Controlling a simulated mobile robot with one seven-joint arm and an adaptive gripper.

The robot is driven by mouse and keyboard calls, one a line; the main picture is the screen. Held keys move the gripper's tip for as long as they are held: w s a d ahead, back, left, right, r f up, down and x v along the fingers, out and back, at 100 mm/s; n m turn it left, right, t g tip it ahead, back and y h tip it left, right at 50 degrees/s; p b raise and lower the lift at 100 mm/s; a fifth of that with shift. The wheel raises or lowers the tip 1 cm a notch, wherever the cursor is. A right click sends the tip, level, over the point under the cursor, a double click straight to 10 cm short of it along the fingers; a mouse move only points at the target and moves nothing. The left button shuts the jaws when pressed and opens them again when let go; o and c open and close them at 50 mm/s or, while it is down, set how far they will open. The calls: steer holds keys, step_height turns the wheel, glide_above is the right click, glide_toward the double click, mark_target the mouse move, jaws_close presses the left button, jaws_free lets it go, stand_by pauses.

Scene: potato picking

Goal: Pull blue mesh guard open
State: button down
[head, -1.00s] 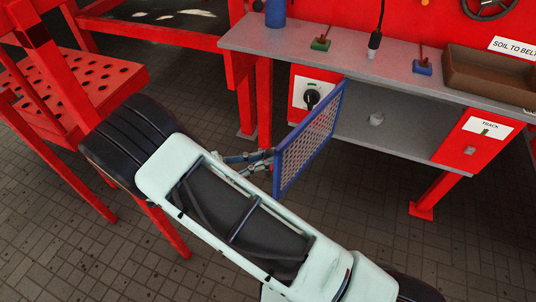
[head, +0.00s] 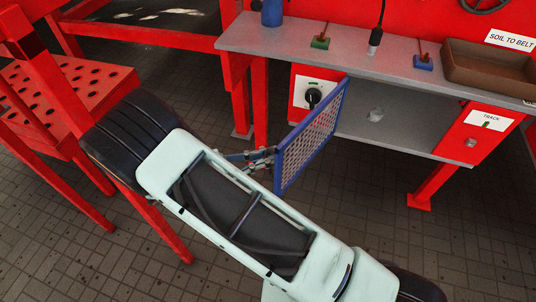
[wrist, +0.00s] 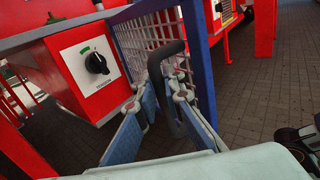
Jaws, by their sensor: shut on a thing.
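The blue mesh guard (head: 312,135) stands swung out from the front of the red bench, at an angle to it, with the shelf space behind it exposed. In the wrist view the guard's blue frame (wrist: 197,62) and pale mesh fill the upper middle. A dark bar handle (wrist: 157,75) sticks out from its face. My gripper (head: 268,157) is at the guard's near edge in the head view. In the wrist view my gripper (wrist: 163,98) has its fingers on either side of the handle and is shut on it. The exact contact is partly hidden.
A black rotary knob (head: 313,96) on a white plate sits left of the guard. A small pale object (head: 376,115) lies on the grey shelf (head: 410,132). A brown tray (head: 490,85) stands on the worktop. Red frame legs stand at left; the tiled floor before the bench is clear.

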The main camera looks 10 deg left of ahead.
steer(key=shift+w+d+r, duration=0.1)
steer(key=shift+d+r, duration=0.05)
steer(key=c, duration=2)
jaws_free()
steer(key=shift+c, duration=0.2)
steer(key=v, duration=1.2)
